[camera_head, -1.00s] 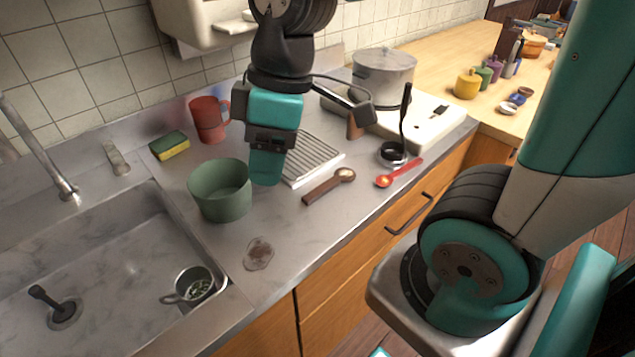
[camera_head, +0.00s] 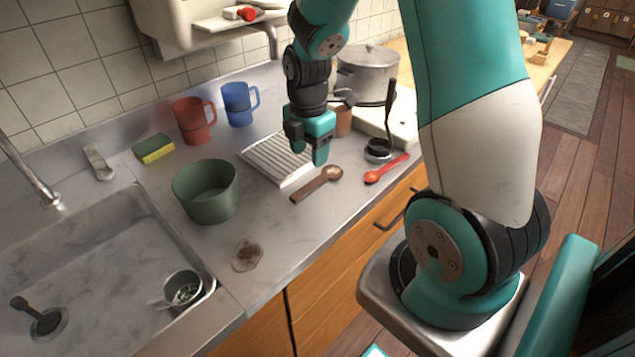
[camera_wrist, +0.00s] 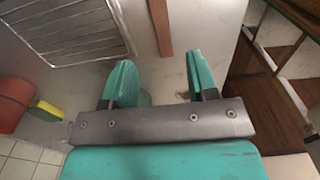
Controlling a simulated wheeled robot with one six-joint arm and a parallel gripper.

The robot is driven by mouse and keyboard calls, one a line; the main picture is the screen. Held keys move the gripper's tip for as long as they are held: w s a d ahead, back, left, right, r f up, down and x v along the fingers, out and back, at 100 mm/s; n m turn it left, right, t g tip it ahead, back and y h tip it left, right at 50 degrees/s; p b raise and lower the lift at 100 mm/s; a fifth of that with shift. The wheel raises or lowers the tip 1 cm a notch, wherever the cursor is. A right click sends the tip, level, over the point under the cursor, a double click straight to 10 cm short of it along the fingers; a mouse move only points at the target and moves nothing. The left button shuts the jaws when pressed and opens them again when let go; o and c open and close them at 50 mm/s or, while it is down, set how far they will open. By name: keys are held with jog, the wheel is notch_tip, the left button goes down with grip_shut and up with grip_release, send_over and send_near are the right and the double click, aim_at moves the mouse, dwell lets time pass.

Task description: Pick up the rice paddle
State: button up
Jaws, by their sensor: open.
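The rice paddle (camera_head: 316,186) appears to be the brown-handled utensil with a lighter rounded end, lying flat on the grey counter in front of the drying rack. My gripper (camera_head: 308,153) is above the counter, just behind the paddle and by the rack's right end. In the wrist view, my gripper (camera_wrist: 163,80) has its two teal fingers spread wide with nothing between them. The paddle's brown handle (camera_wrist: 161,28) shows ahead of the fingers, roughly in line with the gap. Its rounded end is out of the wrist view.
A green bowl (camera_head: 207,192) stands left of the paddle; a red spoon (camera_head: 386,169) lies to its right. The sink (camera_head: 95,270) is at left.

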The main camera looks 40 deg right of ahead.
aim_at(312, 185)
notch_tip(312, 185, down, 9)
jog(key=shift+s+d+r, duration=0.1)
jog(key=shift+d, duration=0.05)
grip_shut()
dwell(0.4)
